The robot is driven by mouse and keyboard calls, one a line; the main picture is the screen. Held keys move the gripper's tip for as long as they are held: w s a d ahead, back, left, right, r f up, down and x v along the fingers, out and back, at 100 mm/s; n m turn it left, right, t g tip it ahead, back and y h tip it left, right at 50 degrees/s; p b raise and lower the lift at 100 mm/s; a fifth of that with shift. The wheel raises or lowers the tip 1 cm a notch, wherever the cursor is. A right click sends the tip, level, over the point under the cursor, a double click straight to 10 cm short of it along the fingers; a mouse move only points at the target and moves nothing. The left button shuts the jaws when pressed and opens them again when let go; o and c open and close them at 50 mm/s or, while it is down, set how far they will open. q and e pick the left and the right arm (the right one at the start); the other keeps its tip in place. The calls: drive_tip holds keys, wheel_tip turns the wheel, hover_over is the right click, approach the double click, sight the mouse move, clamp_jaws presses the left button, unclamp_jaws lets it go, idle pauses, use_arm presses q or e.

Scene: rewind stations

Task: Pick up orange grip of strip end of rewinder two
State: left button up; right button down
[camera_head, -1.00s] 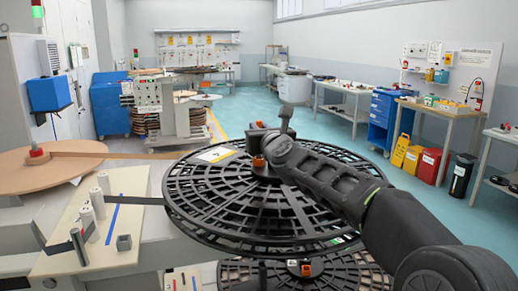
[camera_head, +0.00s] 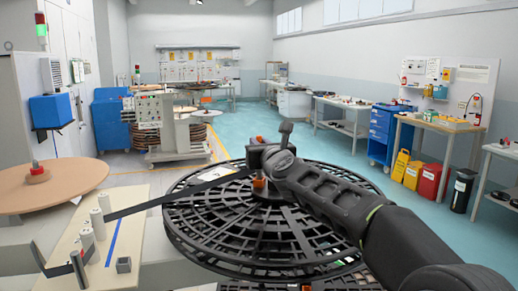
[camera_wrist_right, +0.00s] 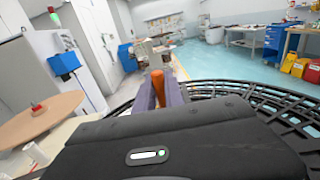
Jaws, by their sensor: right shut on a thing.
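In the right wrist view, the orange grip (camera_wrist_right: 158,88) stands upright between the two grey-purple fingers of my right gripper (camera_wrist_right: 160,80), which is shut on it. In the head view, my right gripper (camera_head: 258,157) is above the hub of the large black reel (camera_head: 215,240). An orange piece (camera_head: 258,183) shows just below the fingers; I cannot tell whether it is the grip or part of the hub. The dark strip (camera_head: 175,198) runs from the white rollers (camera_head: 97,222) up across the reel to the fingers. My left gripper is out of view.
The cream roller table (camera_head: 128,238) carries a blue line and a small grey block (camera_head: 124,265). A tan disc (camera_head: 55,185) lies at the left. Further back are another station (camera_head: 165,125), blue cabinets and benches. Open floor lies beyond the reel.

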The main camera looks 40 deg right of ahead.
wheel_tip(320, 180, up, 7)
drive_tip(key=p, duration=0.5)
drive_tip(key=shift+r, duration=0.1)
drive_tip(key=shift+r+p, duration=0.4)
drive_tip(key=shift+r, duration=0.2)
